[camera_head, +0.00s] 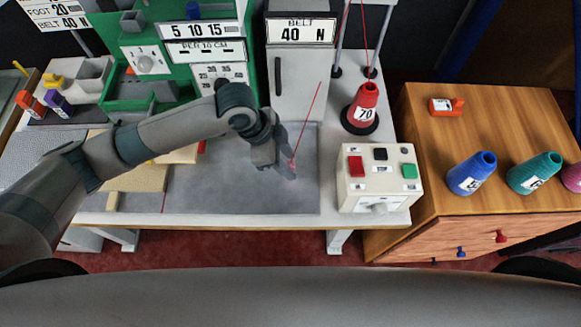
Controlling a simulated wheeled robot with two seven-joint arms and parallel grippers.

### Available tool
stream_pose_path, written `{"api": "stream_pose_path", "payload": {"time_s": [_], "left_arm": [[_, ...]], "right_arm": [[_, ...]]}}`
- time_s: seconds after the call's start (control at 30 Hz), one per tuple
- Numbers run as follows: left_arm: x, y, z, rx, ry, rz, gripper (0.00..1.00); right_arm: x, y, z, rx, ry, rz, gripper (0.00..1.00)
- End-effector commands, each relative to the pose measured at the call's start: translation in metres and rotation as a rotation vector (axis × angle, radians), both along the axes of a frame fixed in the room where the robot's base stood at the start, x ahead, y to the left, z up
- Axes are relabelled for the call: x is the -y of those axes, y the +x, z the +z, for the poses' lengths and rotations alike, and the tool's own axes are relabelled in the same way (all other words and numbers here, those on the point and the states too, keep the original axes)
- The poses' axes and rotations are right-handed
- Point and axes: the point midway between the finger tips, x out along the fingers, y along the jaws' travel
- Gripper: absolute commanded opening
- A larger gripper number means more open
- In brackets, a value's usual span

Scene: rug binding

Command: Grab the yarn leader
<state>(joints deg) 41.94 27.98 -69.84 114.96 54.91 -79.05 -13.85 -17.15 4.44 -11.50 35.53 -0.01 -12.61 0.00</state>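The yarn leader is a thin red strand (307,118) slanting from the front of the white machine down and left to a small red end (292,163). My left gripper (286,168) is over the grey work surface, and the red end shows right at its fingertips. The fingers look close together, but the dark wrist and the view angle hide any gap, so I cannot tell whether they hold the strand. A red yarn cone (365,106) marked 70 stands on a black base behind, to the right. My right gripper is not in view.
A white control box (379,178) with red, black and green buttons stands right of the grey work surface (225,196). The white machine (297,85) and green machine (165,60) stand behind. The wooden cabinet (440,130) holds blue (470,175) and teal (533,174) cones.

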Motion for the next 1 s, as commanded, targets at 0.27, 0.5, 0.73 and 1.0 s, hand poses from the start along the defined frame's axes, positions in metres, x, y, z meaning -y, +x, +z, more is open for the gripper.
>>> {"api": "stream_pose_path", "payload": {"time_s": [0.27, 0.5, 0.73, 1.0], "left_arm": [[0.0, 0.0, 0.0, 0.0, 0.0, 0.0, 0.2], [0.0, 0.0, 0.0, 0.0, 0.0, 0.0, 0.0], [0.0, 0.0, 0.002, 0.001, 0.0, 0.0, 0.0], [0.0, 0.001, 0.025, 0.004, -0.003, -0.001, 0.0]], "right_arm": [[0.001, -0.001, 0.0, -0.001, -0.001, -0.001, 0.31], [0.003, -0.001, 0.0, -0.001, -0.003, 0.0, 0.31], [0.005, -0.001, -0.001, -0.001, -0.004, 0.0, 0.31], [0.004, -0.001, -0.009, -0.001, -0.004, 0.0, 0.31]]}}
